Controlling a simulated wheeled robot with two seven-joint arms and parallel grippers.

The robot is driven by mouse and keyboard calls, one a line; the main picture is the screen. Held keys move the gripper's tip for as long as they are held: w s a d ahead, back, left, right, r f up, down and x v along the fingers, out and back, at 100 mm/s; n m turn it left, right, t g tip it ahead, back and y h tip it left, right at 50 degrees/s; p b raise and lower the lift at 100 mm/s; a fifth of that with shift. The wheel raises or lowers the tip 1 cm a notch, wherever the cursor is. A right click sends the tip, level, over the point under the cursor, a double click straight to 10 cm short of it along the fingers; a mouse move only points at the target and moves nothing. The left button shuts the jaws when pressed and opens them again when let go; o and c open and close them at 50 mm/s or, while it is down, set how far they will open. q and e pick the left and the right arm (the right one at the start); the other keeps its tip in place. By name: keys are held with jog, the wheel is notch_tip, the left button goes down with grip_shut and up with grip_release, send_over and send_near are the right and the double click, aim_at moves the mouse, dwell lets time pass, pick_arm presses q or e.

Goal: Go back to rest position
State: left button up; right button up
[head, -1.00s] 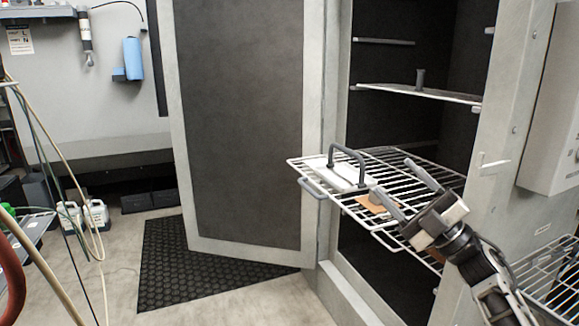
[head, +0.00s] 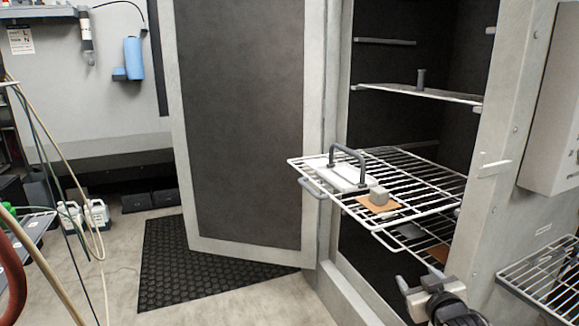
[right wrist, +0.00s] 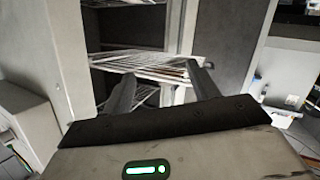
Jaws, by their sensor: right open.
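My right gripper (head: 424,285) is low at the bottom right of the head view, in front of the open cabinet and below its pulled-out wire rack (head: 430,171). It is open and empty, apart from the rack. In the right wrist view its two fingers (right wrist: 160,88) stand spread, with the rack beyond them. On the rack are a white plate with a dark handle (head: 348,168) and a small grey block (head: 378,195) on a brown pad (head: 366,204). My left gripper is not in view.
The cabinet door (head: 245,120) stands open over a black floor mat (head: 190,270). Another wire rack (head: 550,275) is at the lower right, near the gripper. A lower shelf with a brown pad (head: 438,252) is under the pulled-out rack. Hoses hang at the left.

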jog(key=s+a+f+g+y, duration=0.1)
jog(key=s+a+f, duration=0.35)
jog(key=s, duration=0.25)
jog(key=s+a+f+g+y, duration=0.1)
jog(key=s+a+f, duration=0.2)
jog(key=s+f, duration=0.35)
jog(key=s+a+f+g, duration=0.1)
jog(key=s+a, duration=0.2)
jog(key=s, duration=0.5)
jog(key=s+a+f+g+y, duration=0.1)
jog(key=s+a, duration=0.3)
jog(key=s, duration=0.5)
jog(key=shift+s+f+m+g, duration=0.2)
jog(key=shift+s+m+g, duration=0.1)
jog(key=shift+c, duration=0.3)
